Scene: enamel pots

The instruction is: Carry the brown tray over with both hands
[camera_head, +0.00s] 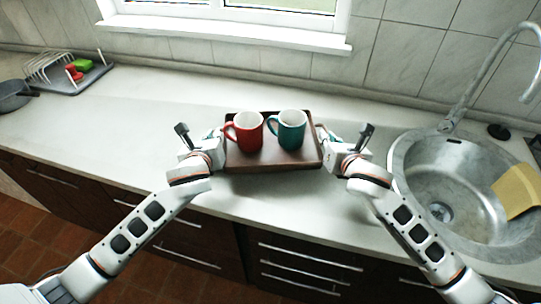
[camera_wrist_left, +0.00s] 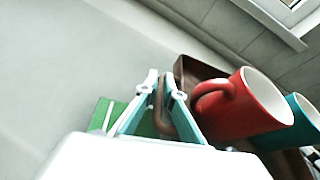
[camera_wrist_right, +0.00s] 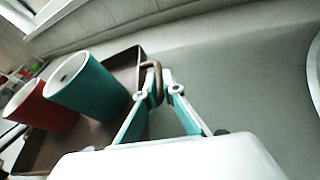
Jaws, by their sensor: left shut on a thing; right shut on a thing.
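The brown tray (camera_head: 274,161) is on or just above the pale counter, in the middle of the head view; I cannot tell whether it touches. A red mug (camera_head: 246,132) and a teal mug (camera_head: 289,130) stand upright on it, side by side. My left gripper (camera_head: 219,138) is at the tray's left end. In the left wrist view it (camera_wrist_left: 165,88) is shut on the tray's handle. My right gripper (camera_head: 325,137) is at the right end. In the right wrist view it (camera_wrist_right: 160,82) is shut on the other handle (camera_wrist_right: 152,68).
A metal sink (camera_head: 440,190) with a tall tap (camera_head: 480,75) and a yellow cloth (camera_head: 517,192) lies to the right. A dish rack (camera_head: 60,72) and a dark pan (camera_head: 14,94) are at the far left. The counter (camera_head: 130,125) left of the tray is clear.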

